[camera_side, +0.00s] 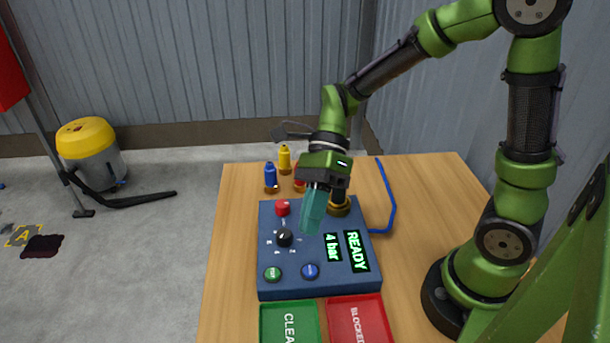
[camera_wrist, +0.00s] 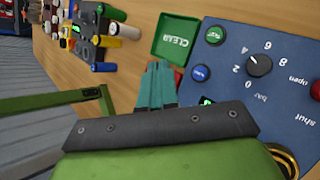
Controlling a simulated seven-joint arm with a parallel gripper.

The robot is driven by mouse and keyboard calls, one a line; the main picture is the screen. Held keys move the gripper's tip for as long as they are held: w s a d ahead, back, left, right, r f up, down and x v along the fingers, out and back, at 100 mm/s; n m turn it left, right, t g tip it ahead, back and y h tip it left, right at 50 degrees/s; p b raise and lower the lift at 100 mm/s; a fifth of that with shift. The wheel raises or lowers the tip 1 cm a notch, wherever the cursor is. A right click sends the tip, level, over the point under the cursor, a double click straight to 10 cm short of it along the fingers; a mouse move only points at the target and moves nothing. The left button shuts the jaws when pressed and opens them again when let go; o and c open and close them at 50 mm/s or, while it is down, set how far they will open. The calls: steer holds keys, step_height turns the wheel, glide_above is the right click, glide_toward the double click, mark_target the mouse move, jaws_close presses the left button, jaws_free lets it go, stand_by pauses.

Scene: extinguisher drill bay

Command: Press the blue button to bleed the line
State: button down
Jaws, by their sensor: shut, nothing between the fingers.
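The blue button (camera_side: 310,271) is on the front part of the blue control panel (camera_side: 275,291), right of a green button (camera_side: 272,274). In the wrist view the blue button (camera_wrist: 201,73) sits just right of my fingertips, below the green button (camera_wrist: 215,35). My gripper (camera_side: 311,222) is shut and empty, with teal fingers pointing down above the panel, behind the blue button in the side view. In the wrist view my gripper (camera_wrist: 160,68) shows its fingers together, apart from the button. Displays read "4 bar" (camera_side: 332,247) and "READY" (camera_side: 356,251).
The panel also has a black dial (camera_side: 285,238) and a red button (camera_side: 283,208). A green CLEAR tray (camera_side: 264,325) and red BLOCKED tray (camera_side: 382,318) lie in front. Small blue (camera_side: 270,175) and yellow (camera_side: 285,158) bottles stand behind. A blue hose (camera_side: 391,200) curves at right.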

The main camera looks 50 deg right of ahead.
mark_target(311, 266)
steer(key=shift+f, duration=4.45)
steer(key=shift+f, duration=0.1)
steer(key=shift+f, duration=0.3)
steer(key=shift+f, duration=0.4)
steer(key=shift+r, duration=0.85)
steer(key=shift+r, duration=2.5)
